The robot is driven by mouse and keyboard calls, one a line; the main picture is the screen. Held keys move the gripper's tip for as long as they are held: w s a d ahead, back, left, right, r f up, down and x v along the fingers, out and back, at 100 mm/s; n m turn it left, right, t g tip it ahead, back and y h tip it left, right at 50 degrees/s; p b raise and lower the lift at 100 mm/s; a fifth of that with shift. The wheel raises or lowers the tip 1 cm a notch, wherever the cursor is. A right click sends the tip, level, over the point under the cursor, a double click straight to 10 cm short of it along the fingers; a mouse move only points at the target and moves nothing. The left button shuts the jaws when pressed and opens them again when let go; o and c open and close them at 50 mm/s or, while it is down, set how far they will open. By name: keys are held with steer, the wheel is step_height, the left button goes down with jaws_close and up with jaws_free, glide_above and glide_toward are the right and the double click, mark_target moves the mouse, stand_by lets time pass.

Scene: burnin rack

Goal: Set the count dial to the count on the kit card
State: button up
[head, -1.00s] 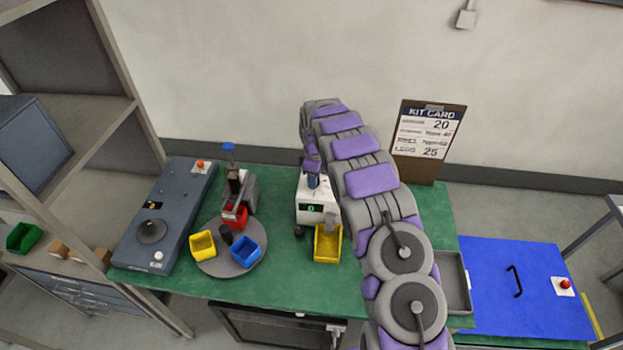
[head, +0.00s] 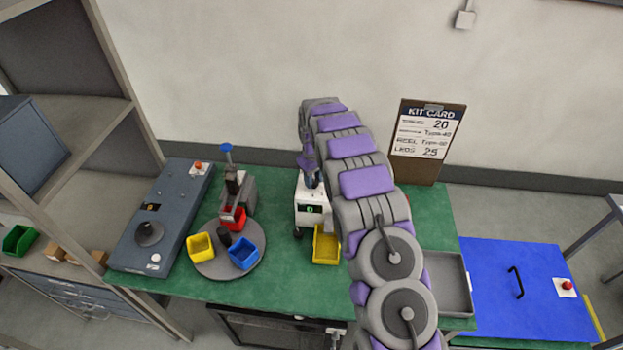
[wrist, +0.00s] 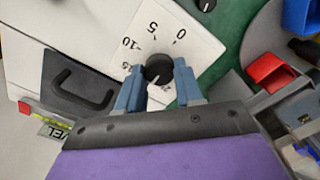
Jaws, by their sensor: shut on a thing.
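The count dial is a round black knob (wrist: 158,68) on a white plate marked 0, 5, 10, 15 and a partly hidden higher number. My gripper (wrist: 158,84) has its two blue fingers on either side of the knob and is shut on it. A pale mark shows low on the knob, near the hidden number. In the head view, the white counting machine (head: 308,216) has a small green display that seems to read 0. The kit card (head: 428,135) stands on a brown clipboard at the wall; its top line shows 20 and its bottom line LEDS 25.
A yellow bin (head: 326,246) sits at the machine's front. A grey turntable (head: 222,268) to the left holds yellow, red and blue bins. A grey tray (head: 454,283) lies to the right. A black handle (wrist: 82,84) is close left of my gripper in the wrist view.

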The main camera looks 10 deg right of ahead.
mark_target(315, 181)
steer(key=shift+s+d+f, duration=0.15)
steer(key=o, duration=1)
steer(key=shift+d, duration=0.15)
steer(key=shift+o, duration=0.2)
steer(key=shift+a+r, duration=0.25)
steer(key=shift+r, duration=0.35)
step_height(315, 181, up, 16)
steer(key=shift+d+r, duration=0.15)
steer(key=shift+d, duration=0.05)
